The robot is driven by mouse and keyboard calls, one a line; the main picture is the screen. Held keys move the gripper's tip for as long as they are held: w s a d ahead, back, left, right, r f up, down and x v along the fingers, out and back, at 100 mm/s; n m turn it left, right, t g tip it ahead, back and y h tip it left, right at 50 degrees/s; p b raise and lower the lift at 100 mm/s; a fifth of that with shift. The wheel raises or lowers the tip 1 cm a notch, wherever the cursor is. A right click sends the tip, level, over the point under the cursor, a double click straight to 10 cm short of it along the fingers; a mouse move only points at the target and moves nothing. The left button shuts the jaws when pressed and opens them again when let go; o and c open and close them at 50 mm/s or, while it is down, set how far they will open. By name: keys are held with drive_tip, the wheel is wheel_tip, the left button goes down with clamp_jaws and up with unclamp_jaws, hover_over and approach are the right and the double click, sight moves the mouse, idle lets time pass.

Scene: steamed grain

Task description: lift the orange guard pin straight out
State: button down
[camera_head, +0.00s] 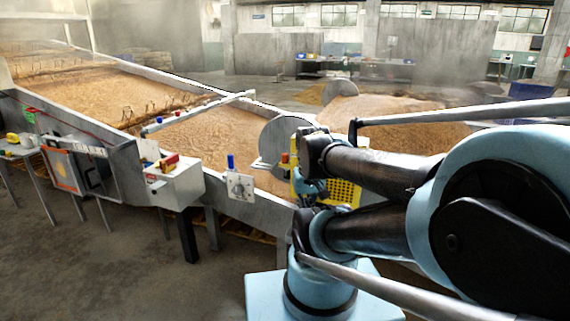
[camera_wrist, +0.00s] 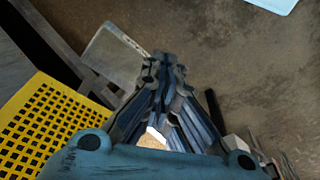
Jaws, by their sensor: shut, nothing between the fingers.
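My gripper (camera_wrist: 165,62) points away from the wrist camera, its fingertips drawn together and empty over the floor. In the head view my arm hides most of the gripper and what lies behind it. A yellow perforated guard (camera_wrist: 45,125) is at the left of the wrist view, beside my gripper and apart from it. The guard also shows in the head view (camera_head: 345,191), partly behind my arm. I cannot make out an orange guard pin for sure in either view. A small red-topped part (camera_head: 284,158) stands at the guard's left edge.
A long grain bed (camera_head: 215,135) with metal walls runs to the back left. A white control box (camera_head: 178,185) and a small panel with a blue knob (camera_head: 240,187) are on its near side. A grey plate (camera_wrist: 112,55) lies near my fingertips in the wrist view.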

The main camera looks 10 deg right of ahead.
idle(0.4)
drive_tip(key=c, duration=2.2)
unclamp_jaws()
drive_tip(key=o, duration=0.9)
drive_tip(key=shift+s+r+m, duration=0.25)
drive_tip(key=shift+r+m, duration=0.05)
drive_tip(key=shift+r, duration=0.55)
drive_tip(key=shift+o, duration=0.3)
drive_tip(key=w+r+m+g, duration=0.1)
drive_tip(key=w+r+m, duration=0.8)
drive_tip(key=w+r, duration=0.4)
drive_tip(key=shift+w+r, duration=0.2)
drive_tip(key=shift+w, duration=0.8)
wheel_tip(320, 180, up, 6)
drive_tip(key=m+g, duration=0.1)
drive_tip(key=m, duration=1.1)
hover_over(285, 154)
wheel_tip(285, 154, down, 12)
drive_tip(key=shift+a+r, duration=0.1)
drive_tip(key=shift+w+f, duration=0.2)
drive_tip(key=shift+f, duration=2.45)
